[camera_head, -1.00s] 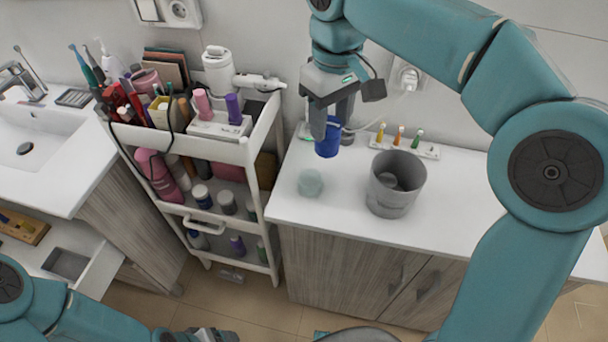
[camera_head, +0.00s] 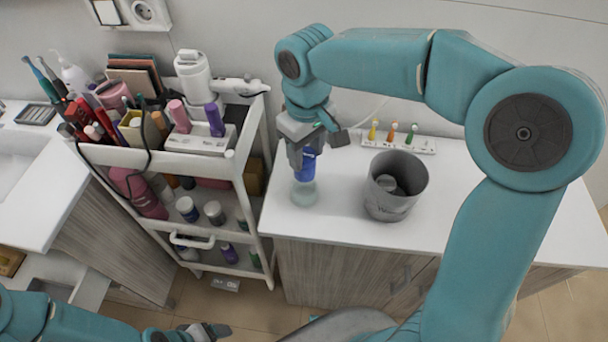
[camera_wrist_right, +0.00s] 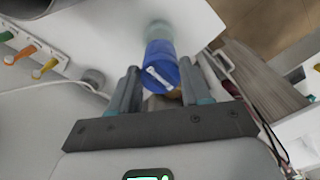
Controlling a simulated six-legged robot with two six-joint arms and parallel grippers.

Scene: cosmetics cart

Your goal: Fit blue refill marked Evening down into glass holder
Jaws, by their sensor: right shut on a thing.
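My right gripper (camera_head: 304,156) is shut on the blue refill (camera_head: 306,169) and holds it over the glass holder (camera_head: 303,194). The holder is pale, greenish and see-through, and stands on the white counter near its left edge. The refill's lower end meets the holder's top in the picture; I cannot tell whether it is inside. In the right wrist view the blue refill (camera_wrist_right: 164,70) lies between the fingers with a white mark too small to read. The glass holder (camera_wrist_right: 158,30) shows just beyond its end. My left gripper (camera_head: 212,331) is low at the bottom edge, away from the counter.
A grey bin (camera_head: 394,204) stands on the counter right of the holder. A white strip (camera_head: 422,146) with several coloured pegs lies behind it. A full cosmetics cart (camera_head: 250,152) stands close on the left. The counter's front left part is clear.

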